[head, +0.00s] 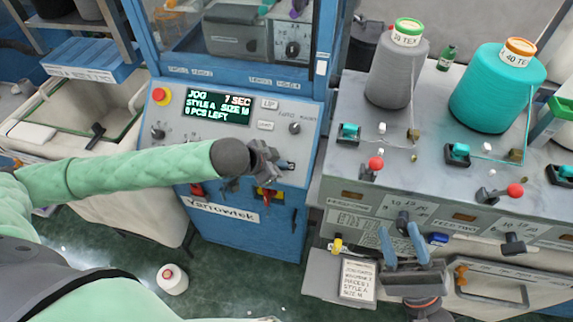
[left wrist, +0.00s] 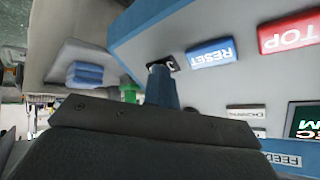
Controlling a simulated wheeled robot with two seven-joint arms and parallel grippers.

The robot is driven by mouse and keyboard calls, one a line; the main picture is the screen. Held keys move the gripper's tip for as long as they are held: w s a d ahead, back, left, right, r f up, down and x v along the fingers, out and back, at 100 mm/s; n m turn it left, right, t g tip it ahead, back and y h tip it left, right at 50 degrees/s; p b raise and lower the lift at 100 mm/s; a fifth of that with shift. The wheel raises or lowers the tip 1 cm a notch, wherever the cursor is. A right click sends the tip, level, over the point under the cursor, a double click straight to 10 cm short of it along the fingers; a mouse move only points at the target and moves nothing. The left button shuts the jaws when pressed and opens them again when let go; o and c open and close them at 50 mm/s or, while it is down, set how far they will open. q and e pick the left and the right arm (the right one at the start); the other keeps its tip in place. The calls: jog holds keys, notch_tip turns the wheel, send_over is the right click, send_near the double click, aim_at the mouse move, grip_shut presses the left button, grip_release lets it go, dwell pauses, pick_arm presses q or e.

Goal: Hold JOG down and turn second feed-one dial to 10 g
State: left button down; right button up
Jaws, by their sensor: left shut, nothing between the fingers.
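My left gripper (head: 270,165) is shut and empty, at the right lower part of the blue machine's control panel (head: 225,135). In the left wrist view its blue fingertip (left wrist: 160,85) reaches a small black label beside the blue RESET label (left wrist: 210,53); the JOG control is hidden there, so I cannot tell how far it is pressed. The panel screen (head: 216,106) reads JOG, 7 SEC, STYLE A, SIZE M. My right gripper (head: 402,232) is open, its two light blue fingers apart at a dark dial (head: 403,218) on the feed bench front. The dial's setting is unreadable.
A card (head: 357,279) with small writing stands left of my right gripper. Another dark dial (head: 513,242) sits further right. Grey (head: 397,70) and teal (head: 495,90) yarn cones stand on the bench.

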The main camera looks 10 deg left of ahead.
jog(key=shift+s, duration=2.75)
jog(key=v, duration=1.2)
jog(key=shift+r, duration=0.1)
pick_arm(q)
jog(key=shift+s+r+p, duration=0.3)
jog(key=shift+r+p, duration=0.25)
jog(key=s+r+p, duration=0.3)
jog(key=shift+r, duration=0.3)
pick_arm(e)
notch_tip(320, 180, up, 4)
jog(key=shift+r, duration=0.1)
